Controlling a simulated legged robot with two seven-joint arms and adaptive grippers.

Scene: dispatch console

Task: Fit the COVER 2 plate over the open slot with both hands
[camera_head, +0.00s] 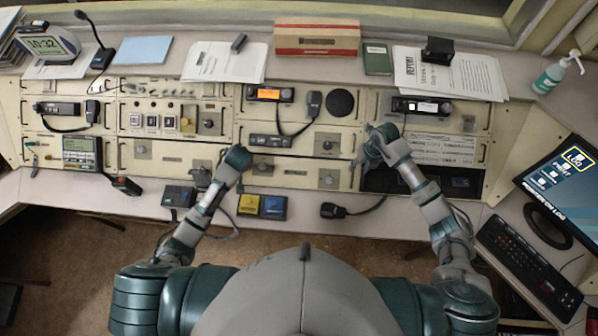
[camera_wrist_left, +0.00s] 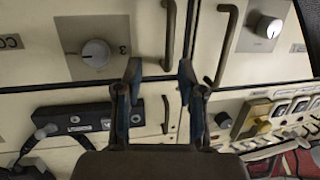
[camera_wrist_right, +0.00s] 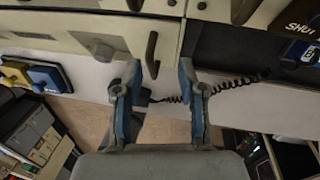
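The dark open slot (camera_head: 405,181) lies in the lower right of the console; its edge also shows in the right wrist view (camera_wrist_right: 225,50). I cannot make out a plate marked COVER 2; a pale panel with printed lines (camera_head: 445,150) sits just above the slot. My right gripper (camera_head: 363,158) is over the console at the slot's upper left. In the right wrist view its fingers (camera_wrist_right: 160,78) are apart with nothing between them. My left gripper (camera_head: 201,178) is over the lower left-centre, partly hidden by its arm. Its fingers (camera_wrist_left: 160,75) are apart and empty before panels with knobs and handles.
A monitor (camera_head: 565,185) and keyboard (camera_head: 528,268) stand at right. A brown box (camera_head: 317,38) is at the back.

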